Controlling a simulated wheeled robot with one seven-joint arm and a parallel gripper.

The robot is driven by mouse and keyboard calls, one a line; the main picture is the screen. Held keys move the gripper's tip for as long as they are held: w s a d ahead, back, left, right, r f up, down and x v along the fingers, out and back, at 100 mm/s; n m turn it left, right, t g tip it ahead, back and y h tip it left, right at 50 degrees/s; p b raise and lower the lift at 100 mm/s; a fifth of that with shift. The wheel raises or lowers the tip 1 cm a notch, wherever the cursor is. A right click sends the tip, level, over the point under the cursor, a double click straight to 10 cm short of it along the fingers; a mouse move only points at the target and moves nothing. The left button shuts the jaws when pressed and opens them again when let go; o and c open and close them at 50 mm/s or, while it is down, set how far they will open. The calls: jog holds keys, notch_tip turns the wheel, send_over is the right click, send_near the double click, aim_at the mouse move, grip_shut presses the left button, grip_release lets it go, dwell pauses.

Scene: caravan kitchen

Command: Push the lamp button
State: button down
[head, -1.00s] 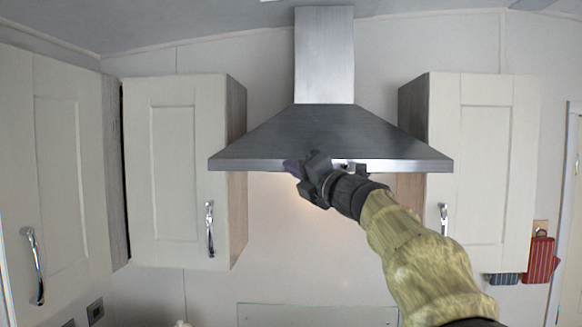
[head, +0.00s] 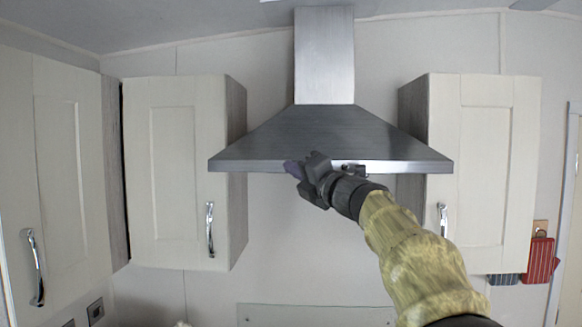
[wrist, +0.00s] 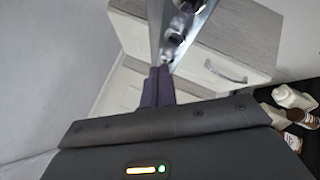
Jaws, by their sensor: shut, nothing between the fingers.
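The range hood (head: 325,135) is brushed metal and hangs on the wall between cabinets. My gripper (head: 289,168) is at its front edge, left of the middle, with its fingers together. In the wrist view the dark fingers (wrist: 158,82) are shut and empty. Their tips are right at the hood's front strip (wrist: 158,30), and I cannot tell whether they touch it. Several round controls (wrist: 176,38) sit on that strip. Which one is the lamp button I cannot tell, and the spot at the fingertips is partly hidden. No lamp glow shows under the hood.
A cabinet (head: 175,170) hangs left of the hood and another (head: 485,170) right of it, both with metal handles. A glass panel (head: 315,314) is low on the wall. Red striped cloth (head: 539,260) hangs at right. The space below the hood is free.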

jog(key=shift+s, duration=0.1)
jog(key=shift+s+b, duration=0.3)
jog(key=shift+s, duration=0.15)
jog(key=shift+w, duration=0.1)
jog(key=s+b, duration=0.2)
jog(key=s, duration=0.4)
jog(key=shift+b, duration=0.4)
jog(key=shift+a, duration=0.1)
jog(key=c, duration=2.1)
grip_release()
